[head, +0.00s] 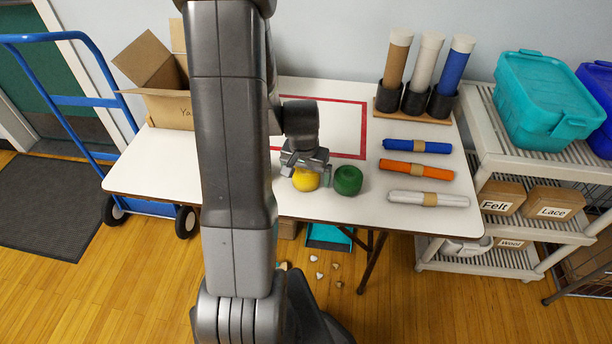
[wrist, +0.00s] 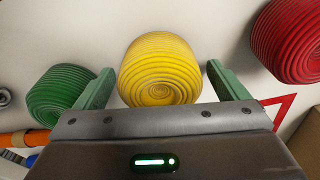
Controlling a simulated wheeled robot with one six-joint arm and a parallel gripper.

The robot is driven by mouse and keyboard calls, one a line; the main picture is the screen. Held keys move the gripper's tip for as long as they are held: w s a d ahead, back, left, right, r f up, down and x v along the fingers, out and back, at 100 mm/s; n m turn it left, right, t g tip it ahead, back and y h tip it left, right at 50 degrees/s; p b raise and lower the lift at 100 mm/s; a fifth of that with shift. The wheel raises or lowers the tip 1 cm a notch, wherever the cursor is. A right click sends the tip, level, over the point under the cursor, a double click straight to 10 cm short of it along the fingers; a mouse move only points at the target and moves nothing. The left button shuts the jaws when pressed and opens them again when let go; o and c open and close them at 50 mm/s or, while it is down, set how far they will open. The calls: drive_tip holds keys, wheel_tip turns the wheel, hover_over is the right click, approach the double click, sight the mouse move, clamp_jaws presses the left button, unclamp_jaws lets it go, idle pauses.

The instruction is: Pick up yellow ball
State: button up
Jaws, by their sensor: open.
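The yellow ball (head: 305,180), a ribbed ball of wound yarn, rests on the white table near its front edge. In the wrist view the yellow ball (wrist: 160,70) lies ahead of my gripper (wrist: 162,88), between and a little beyond the two green fingertips. My gripper (head: 308,168) is open and empty, just above the yellow ball in the head view. My gripper covers part of the ball's top in the head view.
A green ball (head: 348,180) sits close to the right of the yellow one; a red ball (wrist: 288,40) shows in the wrist view. Blue, orange and white rolls (head: 428,198) lie to the right. A cardboard box (head: 160,80) stands at the back left. A red outline (head: 364,130) marks the table.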

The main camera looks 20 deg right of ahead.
drive_tip(key=shift+c, duration=0.2)
drive_tip(key=c, duration=1)
drive_tip(key=shift+r, duration=0.1)
